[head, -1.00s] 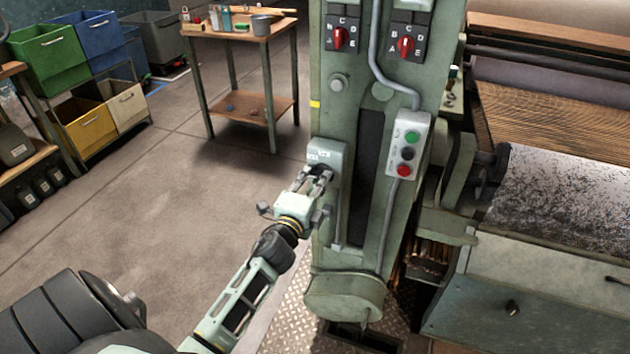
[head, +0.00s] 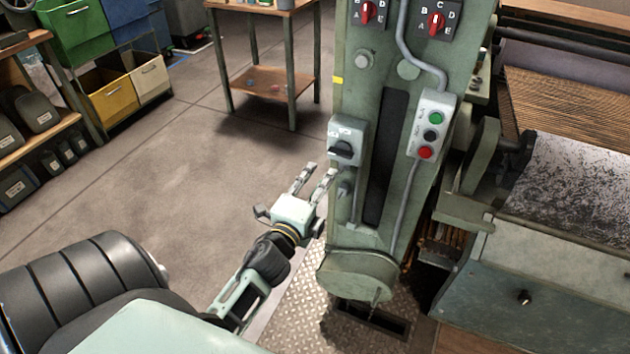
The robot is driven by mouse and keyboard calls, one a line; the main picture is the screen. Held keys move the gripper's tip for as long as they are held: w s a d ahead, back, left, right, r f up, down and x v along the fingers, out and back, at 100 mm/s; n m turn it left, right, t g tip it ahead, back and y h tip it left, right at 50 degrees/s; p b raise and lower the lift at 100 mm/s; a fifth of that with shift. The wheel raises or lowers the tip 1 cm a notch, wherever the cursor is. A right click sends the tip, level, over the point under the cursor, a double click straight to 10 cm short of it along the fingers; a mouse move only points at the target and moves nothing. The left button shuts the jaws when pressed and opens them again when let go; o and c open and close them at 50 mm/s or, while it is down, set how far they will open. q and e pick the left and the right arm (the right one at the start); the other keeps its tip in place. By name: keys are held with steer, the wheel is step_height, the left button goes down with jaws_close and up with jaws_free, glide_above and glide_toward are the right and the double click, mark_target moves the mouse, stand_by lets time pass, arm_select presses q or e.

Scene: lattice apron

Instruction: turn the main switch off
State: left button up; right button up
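The main switch looks to be the grey box (head: 346,133) on the left side of the green machine column. Its black knob (head: 343,149) points roughly sideways in the picture; the labels are too small to read. My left gripper (head: 320,170) is just below and left of the box, fingers spread and pointing up towards it. It holds nothing and is apart from the knob. My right gripper is not in view.
A push-button box (head: 431,124) with green, black and red buttons is on the column, below two red rotary selectors (head: 436,22). A conduit runs beside it. A roller (head: 580,190) is at right. Open floor (head: 200,170) lies left, with a small table (head: 270,82) behind.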

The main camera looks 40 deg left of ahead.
arm_select(q)
steer(key=v, duration=0.2)
steer(key=shift+s, duration=0.35)
steer(key=shift+f, duration=0.1)
